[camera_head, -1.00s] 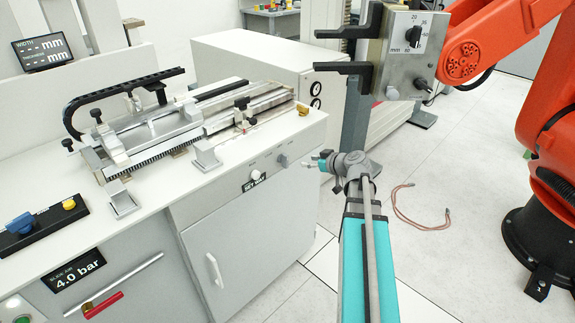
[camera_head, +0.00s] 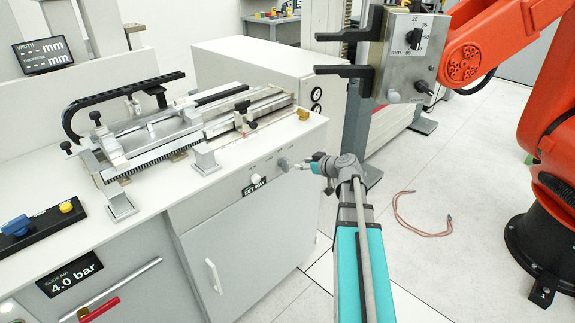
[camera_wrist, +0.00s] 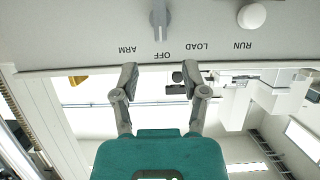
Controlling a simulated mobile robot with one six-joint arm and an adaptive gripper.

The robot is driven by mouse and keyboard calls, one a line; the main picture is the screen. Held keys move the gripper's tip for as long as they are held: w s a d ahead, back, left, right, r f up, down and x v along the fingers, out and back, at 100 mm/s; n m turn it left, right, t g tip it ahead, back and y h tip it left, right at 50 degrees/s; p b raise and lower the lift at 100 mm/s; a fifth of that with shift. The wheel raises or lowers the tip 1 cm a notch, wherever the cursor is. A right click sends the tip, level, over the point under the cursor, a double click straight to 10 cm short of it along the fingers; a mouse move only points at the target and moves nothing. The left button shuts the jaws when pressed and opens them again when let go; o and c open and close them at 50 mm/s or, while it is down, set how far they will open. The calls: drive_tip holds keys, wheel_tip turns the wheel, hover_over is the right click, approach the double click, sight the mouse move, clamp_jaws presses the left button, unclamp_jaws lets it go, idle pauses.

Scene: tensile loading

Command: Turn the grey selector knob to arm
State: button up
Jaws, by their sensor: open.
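The grey selector knob (camera_head: 282,163) is on the sloped front panel of the white bench, at its right end. In the wrist view the knob (camera_wrist: 160,18) is at the top, its long bar lined up with the OFF label (camera_wrist: 163,56). The ARM label (camera_wrist: 128,50) is left of OFF, LOAD and RUN to the right; the lettering is upside down. My gripper (camera_wrist: 158,76) is open and empty, its two fingers apart and short of the knob. In the head view my gripper (camera_head: 303,165) is just right of the knob.
A white round button (camera_wrist: 252,16) is beside the knob, also seen in the head view (camera_head: 254,180). A metal slide rig (camera_head: 190,125) stands on the bench top. An orange arm (camera_head: 500,40) stands at right. A copper-coloured cable (camera_head: 415,228) lies on open floor.

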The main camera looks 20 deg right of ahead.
sight(286, 161)
drive_tip(key=b+x, duration=0.3)
drive_tip(key=x, duration=0.6)
drive_tip(key=shift+w+a+f, duration=0.1)
drive_tip(key=shift+w+f, duration=0.05)
drive_tip(key=shift+w, duration=0.1)
drive_tip(key=c, duration=0.8)
drive_tip(key=shift+s, duration=0.1)
